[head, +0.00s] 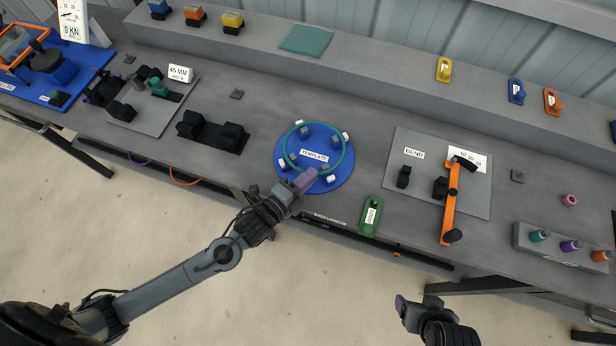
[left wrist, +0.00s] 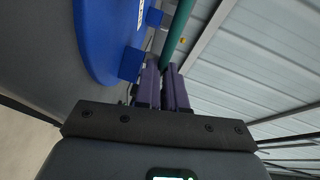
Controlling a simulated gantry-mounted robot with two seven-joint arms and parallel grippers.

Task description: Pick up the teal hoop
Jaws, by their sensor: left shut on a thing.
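The teal hoop (head: 351,165) is a thin ring around the blocks on the round blue template board (head: 318,181). My left gripper (head: 303,181) is at the near edge of the board, over the hoop's near-left side. In the left wrist view its purple fingers (left wrist: 163,78) are shut on the teal hoop (left wrist: 177,36), which runs up from between the tips. The blue board (left wrist: 98,40) is close beside the fingers there. The fingers hide part of the hoop. My right gripper (head: 402,306) is at the bottom, off the bench, with its fingers partly shown.
Small white and blue blocks stand around the board. A green tool (head: 370,214) lies right of the board. A bending plate with an orange lever (head: 449,205) is further right. A black fixture (head: 212,135) is at left. Bare bench lies behind the board.

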